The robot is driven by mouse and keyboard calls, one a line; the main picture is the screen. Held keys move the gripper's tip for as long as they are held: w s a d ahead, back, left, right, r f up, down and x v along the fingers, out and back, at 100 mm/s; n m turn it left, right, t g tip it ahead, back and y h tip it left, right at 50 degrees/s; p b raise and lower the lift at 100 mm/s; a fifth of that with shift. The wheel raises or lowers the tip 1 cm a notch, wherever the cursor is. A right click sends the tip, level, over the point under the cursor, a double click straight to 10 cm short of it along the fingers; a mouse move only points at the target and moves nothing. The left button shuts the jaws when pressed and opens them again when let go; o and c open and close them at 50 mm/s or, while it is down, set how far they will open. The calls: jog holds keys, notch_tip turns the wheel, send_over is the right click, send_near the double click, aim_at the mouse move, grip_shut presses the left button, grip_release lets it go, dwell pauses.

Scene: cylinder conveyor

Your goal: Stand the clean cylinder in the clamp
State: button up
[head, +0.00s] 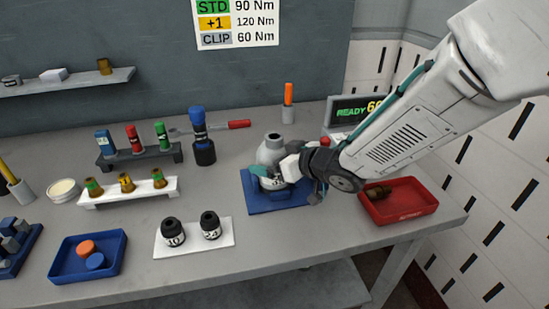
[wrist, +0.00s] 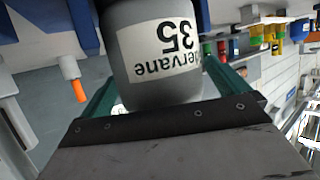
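A grey cylinder (head: 270,152) with a narrower neck stands upright over the blue clamp (head: 262,203) in the head view. In the wrist view the grey cylinder (wrist: 150,85) fills the middle, its white label reading "Mervane 35" upside down. My gripper (head: 275,176) reaches in from the right, its green fingers on both sides of the cylinder; in the wrist view my gripper (wrist: 162,88) looks shut on it. Blue clamp parts (wrist: 84,25) show beside the cylinder's far end there. Whether its base is fully seated is hidden.
A red tray (head: 411,211) with a brass piece is on the right. An orange marker holder (head: 288,112) stands behind.

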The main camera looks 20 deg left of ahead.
jog(key=v, duration=1.2)
jog(key=shift+r, duration=0.1)
jog(key=w+d+r+m+t+h, duration=0.2)
jog(key=d+h, duration=0.1)
jog(key=d, duration=0.4)
jog(key=w+d+r+m+t+h, duration=0.2)
jog(key=w+d+h, duration=0.1)
jog(key=d, duration=0.3)
jog(key=s+d+r+m+h, duration=0.1)
jog(key=s+d+m+h, duration=0.15)
jog(key=d, duration=0.45)
jog(key=s+d+m+h, duration=0.1)
jog(key=d+m+h, duration=0.15)
jog(key=d, duration=0.35)
jog(key=s+d+m+g+h, duration=0.2)
jog(key=s+d+g+h, duration=0.15)
jog(key=s+d, duration=0.5)
jog(key=s+m+g+y, duration=0.2)
jog(key=s+g, duration=0.3)
jog(key=s, duration=0.9)
jog(key=shift+s+r, duration=0.4)
jog(key=shift+w, duration=0.1)
